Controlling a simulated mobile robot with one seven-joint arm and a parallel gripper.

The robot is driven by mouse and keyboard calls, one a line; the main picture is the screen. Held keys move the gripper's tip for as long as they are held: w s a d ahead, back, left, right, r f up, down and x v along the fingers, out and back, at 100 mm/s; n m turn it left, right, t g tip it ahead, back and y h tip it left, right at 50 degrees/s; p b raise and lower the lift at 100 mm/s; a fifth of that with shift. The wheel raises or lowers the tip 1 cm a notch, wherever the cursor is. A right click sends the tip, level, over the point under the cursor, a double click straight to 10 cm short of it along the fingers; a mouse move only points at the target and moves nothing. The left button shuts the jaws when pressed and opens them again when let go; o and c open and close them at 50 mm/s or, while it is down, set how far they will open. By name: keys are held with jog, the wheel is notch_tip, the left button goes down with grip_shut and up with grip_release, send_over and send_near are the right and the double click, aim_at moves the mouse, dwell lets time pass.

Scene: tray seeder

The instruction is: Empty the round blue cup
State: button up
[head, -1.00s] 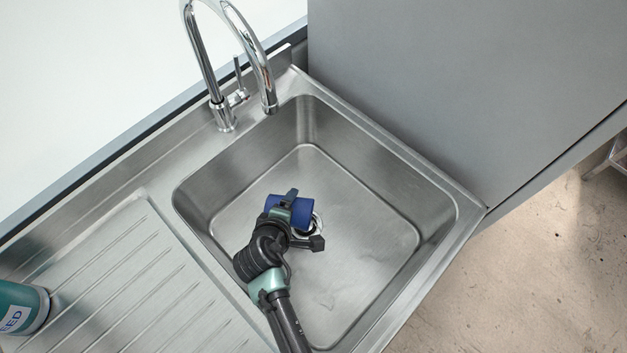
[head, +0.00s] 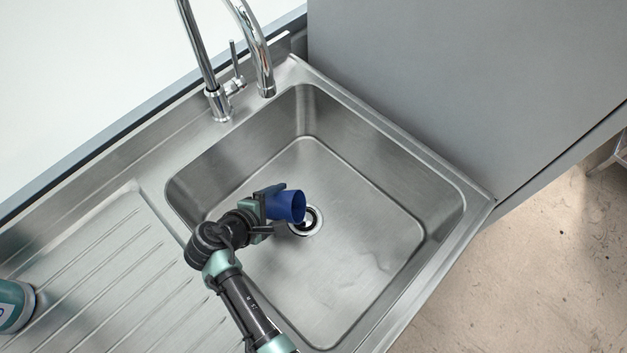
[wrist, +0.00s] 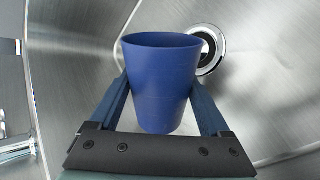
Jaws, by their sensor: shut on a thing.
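The round blue cup (head: 287,206) is held over the sink basin (head: 345,270). It lies tipped on its side in the head view, with its mouth toward the right, near the drain (head: 306,221). My gripper (head: 272,203) is shut on the cup's sides. In the wrist view the cup (wrist: 160,85) sits between both fingers of my gripper (wrist: 160,108), and the drain (wrist: 207,48) shows behind its rim. I see no contents in the cup and no stream falling from it; most of its inside is hidden.
A chrome faucet (head: 220,102) stands at the back rim, its spout above the basin's back left corner. A ribbed drainboard (head: 90,270) lies to the left, with a green container (head: 12,305) at its edge. A grey panel (head: 450,90) rises behind the sink. The basin's right side is clear.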

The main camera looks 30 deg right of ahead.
aim_at(273, 198)
jog(key=shift+w+a+r+h+p, duration=0.15)
jog(key=shift+r+h+p, duration=0.25)
jog(key=shift+r, duration=0.65)
jog(key=shift+r+n+g+h, duration=0.15)
jog(key=shift+n+g+h, duration=0.35)
jog(key=shift+g+h, duration=0.1)
notch_tip(273, 198, up, 4)
jog(key=h, duration=0.1)
jog(key=n+g+h+p, duration=0.1)
jog(key=shift+w+a+r+n+h, duration=0.15)
jog(key=shift+r+n+h, duration=0.05)
jog(key=shift+n+h, duration=0.1)
jog(key=w+a+r+n+g+h+b, duration=0.1)
jog(key=w+a+r+n+h+b, duration=0.1)
jog(key=r, duration=0.5)
jog(key=shift+w+a+n+h+b, duration=0.3)
jog(key=shift+a+n+h+b, duration=0.35)
jog(key=shift+n+h+b, duration=0.75)
jog(key=shift+r+m+h, duration=0.1)
jog(key=shift+m+h, duration=0.2)
jog(key=shift+h, duration=0.1)
